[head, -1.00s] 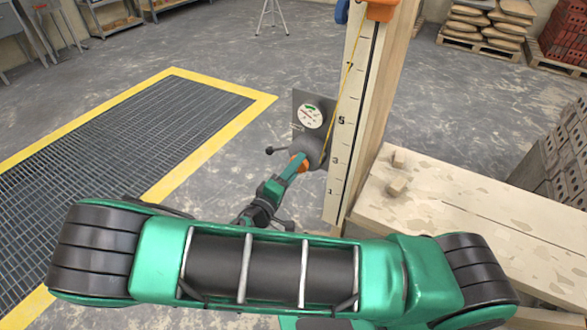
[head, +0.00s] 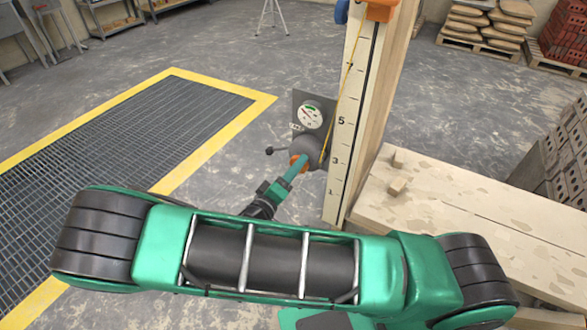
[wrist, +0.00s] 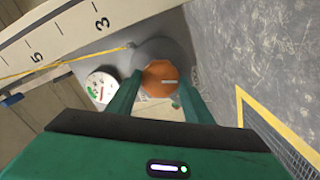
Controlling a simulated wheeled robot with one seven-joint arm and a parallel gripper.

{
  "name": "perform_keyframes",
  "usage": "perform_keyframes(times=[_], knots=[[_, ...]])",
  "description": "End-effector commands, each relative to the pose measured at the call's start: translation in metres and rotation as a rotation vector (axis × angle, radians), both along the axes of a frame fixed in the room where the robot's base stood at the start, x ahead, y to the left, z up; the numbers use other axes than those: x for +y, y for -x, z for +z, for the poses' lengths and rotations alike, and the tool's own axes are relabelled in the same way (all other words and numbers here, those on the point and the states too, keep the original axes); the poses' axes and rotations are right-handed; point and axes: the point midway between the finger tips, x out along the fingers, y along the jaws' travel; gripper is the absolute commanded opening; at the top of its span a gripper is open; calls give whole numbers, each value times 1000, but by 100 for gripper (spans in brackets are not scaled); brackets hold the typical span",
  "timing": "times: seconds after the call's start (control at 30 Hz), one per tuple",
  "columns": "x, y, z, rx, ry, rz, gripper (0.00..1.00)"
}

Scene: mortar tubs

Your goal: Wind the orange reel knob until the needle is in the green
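The orange reel knob (wrist: 160,78) is faceted, with a pale mark, on the front of the grey round reel (head: 308,148). My gripper (wrist: 160,88) has one green finger against each side of the knob, apparently closed on it; the knob also shows at the fingertips in the head view (head: 299,161). The needle is too small to read.
A pale post (head: 345,130) with a number scale stands right of the reel; a yellow cord (head: 346,85) runs up it. A black-knobbed lever (head: 269,151) juts left. A wooden bench (head: 470,225) is at right, a yellow-edged floor grate (head: 120,150) at left.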

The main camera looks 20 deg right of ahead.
Motion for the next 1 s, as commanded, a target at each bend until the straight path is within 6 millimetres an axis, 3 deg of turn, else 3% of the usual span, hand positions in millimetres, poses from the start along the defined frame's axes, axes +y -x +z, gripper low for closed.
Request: perform_keyframes(times=[0.03,0.1,0.47,1.0], knots=[[2,1,-5,10,-6,4,56],[2,1,-4,9,-5,3,65],[5,4,-2,5,-2,3,65],[67,65,-4,7,-4,5,65]])
